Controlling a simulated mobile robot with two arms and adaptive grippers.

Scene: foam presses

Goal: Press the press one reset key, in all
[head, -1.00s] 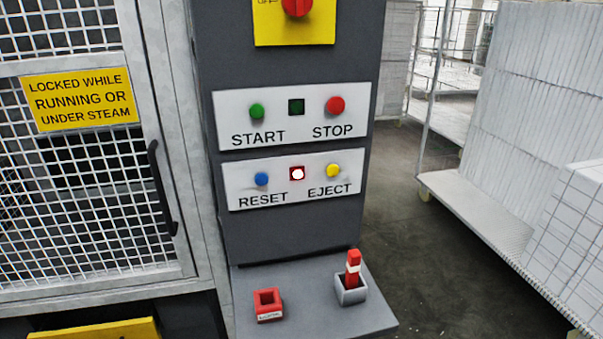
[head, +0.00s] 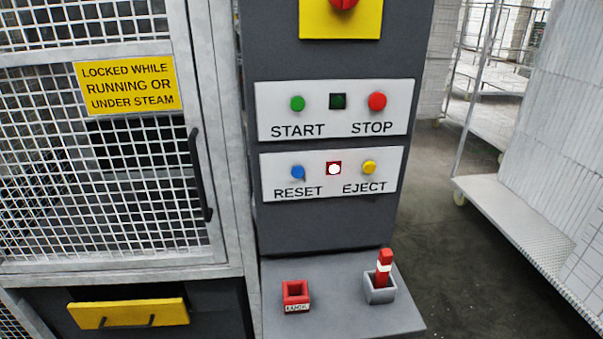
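The blue reset key (head: 298,172) sits on the lower white panel (head: 330,194) of the dark grey control column, above the word RESET. A lit white lamp in a red square (head: 334,169) is to its right, then the yellow eject key (head: 369,167). The upper panel (head: 348,118) holds the green start key (head: 297,104), a dark green square lamp (head: 338,101) and the red stop key (head: 377,101). Nothing covers the reset key. Neither of my grippers is in view.
A grey shelf (head: 340,315) juts out below the panels, with a red open holder (head: 296,292) and a grey holder (head: 379,292) with a red-and-white peg (head: 384,265). A mesh door (head: 203,175) with a handle stands left. A loaded trolley (head: 510,215) stands right, beyond open floor.

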